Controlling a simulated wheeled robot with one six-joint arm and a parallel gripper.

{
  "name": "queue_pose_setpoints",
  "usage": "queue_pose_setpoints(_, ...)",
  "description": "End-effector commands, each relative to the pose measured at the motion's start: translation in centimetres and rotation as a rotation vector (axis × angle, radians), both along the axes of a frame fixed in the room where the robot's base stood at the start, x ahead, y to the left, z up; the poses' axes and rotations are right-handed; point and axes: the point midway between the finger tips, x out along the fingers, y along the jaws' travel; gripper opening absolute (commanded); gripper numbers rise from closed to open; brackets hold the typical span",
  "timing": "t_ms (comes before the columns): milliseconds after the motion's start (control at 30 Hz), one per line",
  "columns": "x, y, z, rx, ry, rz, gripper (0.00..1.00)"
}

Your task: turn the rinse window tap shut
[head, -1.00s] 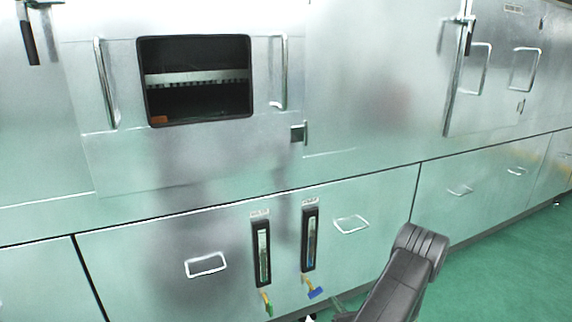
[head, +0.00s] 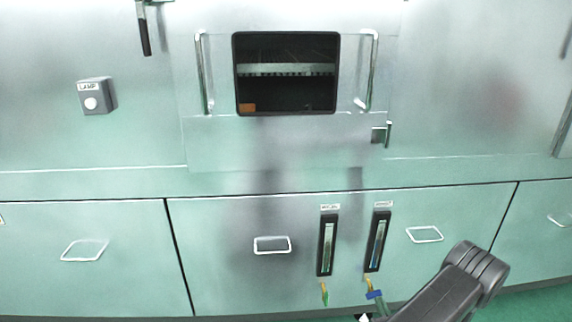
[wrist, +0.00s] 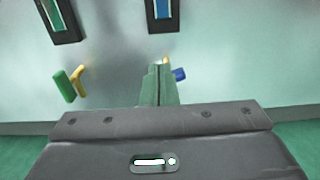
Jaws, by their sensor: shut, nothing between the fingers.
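Two gauge windows sit on the lower panel, each with a small tap below it; their labels are too small to read for certain. The right window (head: 377,241) has a tap with a blue handle (head: 374,295), which lies roughly crosswise below its brass stem. The left window (head: 327,244) has a tap with a green handle (head: 325,297) hanging down. My gripper (wrist: 158,72) is shut and empty, at the right tap. In the wrist view the blue handle (wrist: 179,75) shows just right of the fingertips, which hide most of that tap; contact cannot be told.
The green handle (wrist: 64,86) stands clear to the left of my gripper in the wrist view. A drawer-style handle (head: 424,234) is right of the windows, another (head: 272,245) left. Above is a dark opening (head: 286,74). Green floor shows at lower right.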

Motion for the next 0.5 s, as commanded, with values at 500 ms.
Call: queue_pose_setpoints(500,4.1,0.3,0.0,0.002,0.000,0.001,0.00)
